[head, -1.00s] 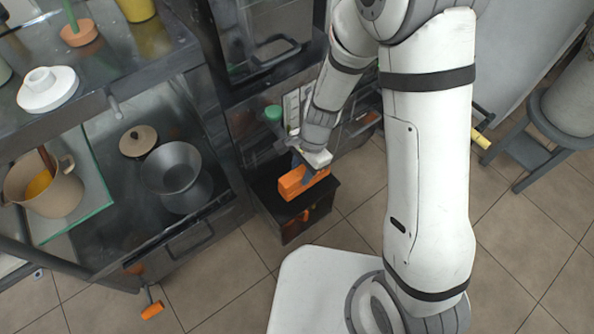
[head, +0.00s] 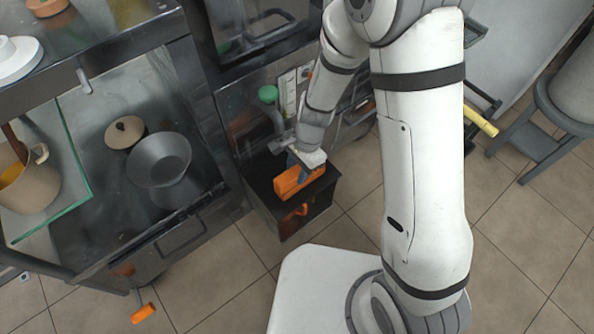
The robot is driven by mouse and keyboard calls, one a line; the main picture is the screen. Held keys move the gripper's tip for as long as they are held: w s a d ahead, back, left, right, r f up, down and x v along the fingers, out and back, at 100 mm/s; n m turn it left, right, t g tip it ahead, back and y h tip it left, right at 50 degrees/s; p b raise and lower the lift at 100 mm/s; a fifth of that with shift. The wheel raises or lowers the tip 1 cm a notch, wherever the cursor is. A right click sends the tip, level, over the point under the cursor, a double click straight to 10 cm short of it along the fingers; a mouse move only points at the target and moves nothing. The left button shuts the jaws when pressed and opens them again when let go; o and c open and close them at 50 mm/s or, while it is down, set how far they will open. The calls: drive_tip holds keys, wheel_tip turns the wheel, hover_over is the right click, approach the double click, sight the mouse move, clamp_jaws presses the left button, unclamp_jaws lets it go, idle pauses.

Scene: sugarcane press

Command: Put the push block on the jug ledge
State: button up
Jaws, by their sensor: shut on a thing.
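My gripper (head: 306,160) is shut on an orange block (head: 296,183), which I take to be the push block. The block is held low, over the top of a black box-like stand (head: 265,192) at the front of the machine. I cannot tell whether it touches that top. My gripper partly hides the block's upper side. No surface is clearly marked as the jug ledge, and I cannot tell whether the black stand is it.
A dark counter at left holds a grey bowl (head: 160,160), a round lid (head: 124,132) and a beige pot (head: 30,187). A green knob (head: 268,94) rises behind my gripper. A yellow-ended handle (head: 481,123) sticks out at right.

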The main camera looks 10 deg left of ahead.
drive_tip(key=shift+r, duration=0.1)
drive_tip(key=o, duration=1)
drive_tip(key=shift+f, duration=0.2)
drive_tip(key=shift+r, duration=0.1)
drive_tip(key=p+v, duration=0.4)
drive_tip(key=v, duration=0.8)
drive_tip(key=shift+r, duration=0.1)
drive_tip(key=shift+d+r, duration=0.1)
